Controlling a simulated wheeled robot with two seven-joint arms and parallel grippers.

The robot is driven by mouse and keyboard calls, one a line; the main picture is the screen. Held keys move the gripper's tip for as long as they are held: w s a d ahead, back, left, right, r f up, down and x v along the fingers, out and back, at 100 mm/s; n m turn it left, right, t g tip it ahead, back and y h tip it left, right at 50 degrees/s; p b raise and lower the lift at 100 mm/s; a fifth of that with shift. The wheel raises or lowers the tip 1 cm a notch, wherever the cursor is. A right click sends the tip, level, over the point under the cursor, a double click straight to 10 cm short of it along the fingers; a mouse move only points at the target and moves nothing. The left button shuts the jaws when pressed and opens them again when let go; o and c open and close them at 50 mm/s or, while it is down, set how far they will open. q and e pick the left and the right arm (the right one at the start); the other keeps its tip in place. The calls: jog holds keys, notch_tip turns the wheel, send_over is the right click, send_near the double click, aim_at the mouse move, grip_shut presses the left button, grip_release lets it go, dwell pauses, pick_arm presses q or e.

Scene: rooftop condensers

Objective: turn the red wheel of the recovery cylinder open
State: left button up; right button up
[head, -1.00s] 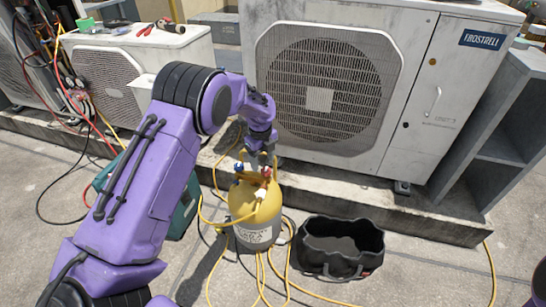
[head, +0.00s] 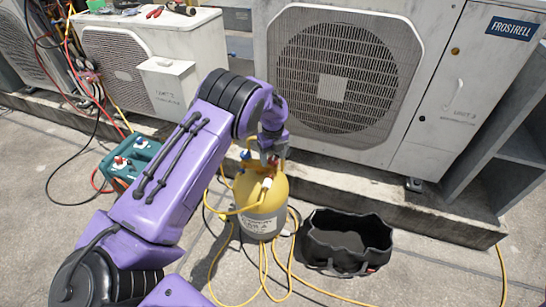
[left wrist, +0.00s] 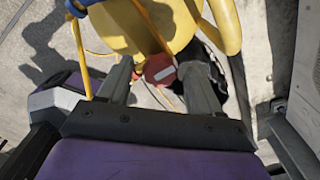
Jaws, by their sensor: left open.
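The recovery cylinder (head: 262,222) stands upright on the ground, yellow above and grey below, with hoses at its top. Its red wheel (left wrist: 159,68) shows in the left wrist view between the two fingers of my left gripper (left wrist: 155,72). The fingers are apart, one on each side of the wheel; I cannot tell whether either touches it. In the head view my left gripper (head: 271,155) is at the cylinder's top and largely hides the wheel. My right gripper is not in view.
A black open tool bag (head: 345,262) sits right of the cylinder. Yellow hoses (head: 264,270) lie around its base. A large condenser (head: 440,130) stands behind on a concrete curb. A teal unit (head: 118,170) is at left, partly behind my arm.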

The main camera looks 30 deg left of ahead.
pick_arm(q)
jog(key=shift+c, duration=0.3)
jog(key=c, duration=1)
